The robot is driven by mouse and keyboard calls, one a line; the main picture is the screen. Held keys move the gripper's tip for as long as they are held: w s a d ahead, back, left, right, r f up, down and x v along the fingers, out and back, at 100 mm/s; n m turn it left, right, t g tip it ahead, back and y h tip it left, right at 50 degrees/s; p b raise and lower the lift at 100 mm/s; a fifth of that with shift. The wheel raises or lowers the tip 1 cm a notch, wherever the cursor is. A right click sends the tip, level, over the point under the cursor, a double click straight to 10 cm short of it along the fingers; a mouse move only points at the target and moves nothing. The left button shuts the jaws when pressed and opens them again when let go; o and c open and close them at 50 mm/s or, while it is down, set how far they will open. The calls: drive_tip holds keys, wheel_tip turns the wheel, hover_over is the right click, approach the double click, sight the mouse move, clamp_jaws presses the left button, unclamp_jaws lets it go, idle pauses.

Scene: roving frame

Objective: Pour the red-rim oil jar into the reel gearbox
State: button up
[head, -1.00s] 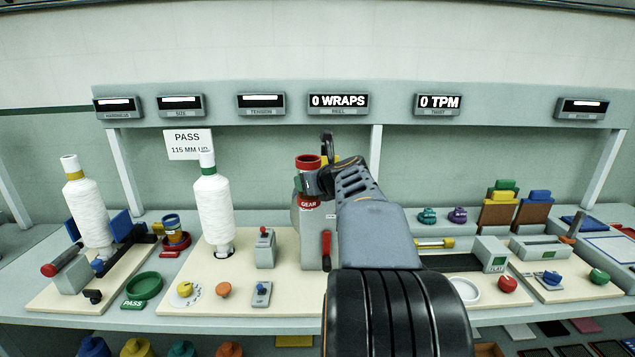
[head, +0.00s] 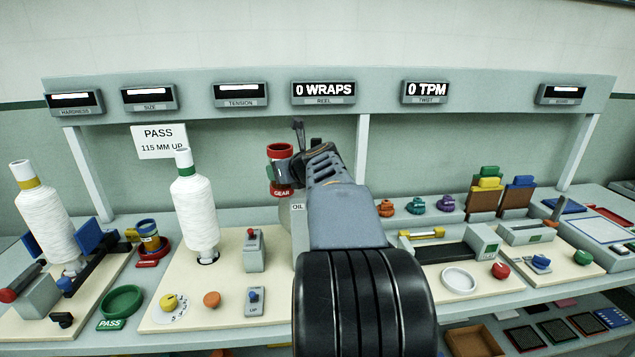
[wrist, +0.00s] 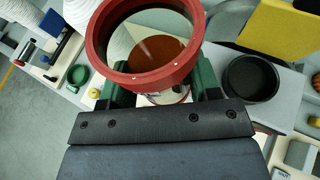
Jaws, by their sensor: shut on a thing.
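The red-rim oil jar (head: 280,151) is held up near the middle of the bench, and looks upright. In the wrist view its red rim (wrist: 103,62) faces the camera, with orange-brown oil (wrist: 160,55) inside the clear wall. My gripper (wrist: 150,98) is shut on it, one green finger on each side. The grey reel gearbox (head: 285,216) stands below, marked GEAR and OIL, mostly hidden by my arm. In the wrist view a dark round cup (wrist: 250,80) on a grey top lies right of the jar; it may be the gearbox's opening.
A white bobbin (head: 193,210) stands left of the gearbox, and another (head: 40,215) stands farther left. Small coloured knobs (head: 417,205) and a twist station (head: 430,262) are to the right. The display rail (head: 370,92) runs above. The REEL display reads 0 WRAPS.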

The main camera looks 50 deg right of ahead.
drive_tip(key=shift+d, duration=0.1)
drive_tip(key=shift+s+d+f+m+y, duration=0.15)
drive_tip(key=shift+d+f+m+y, duration=0.25)
drive_tip(key=shift+m, duration=0.3)
drive_tip(key=shift+r, duration=0.3)
drive_tip(key=shift+s+d+r+m+t+y+p, duration=0.1)
drive_tip(key=shift+d+r+m+t+y+p, duration=0.35)
drive_tip(key=shift+d+m+y+p, duration=0.5)
drive_tip(key=shift+s+d+f+m+t+y, duration=0.1)
drive_tip(key=shift+d+f+m+t+y, duration=0.2)
drive_tip(key=shift+m, duration=0.65)
drive_tip(key=shift+d+f+m+y+b, duration=0.15)
drive_tip(key=shift+f+m+y+b, duration=0.15)
drive_tip(key=shift+m+b, duration=0.25)
drive_tip(key=shift+f+m+t+y+b, duration=0.25)
drive_tip(key=shift+f+m+b, duration=0.4)
drive_tip(key=shift+f+b, duration=0.55)
idle(1.1)
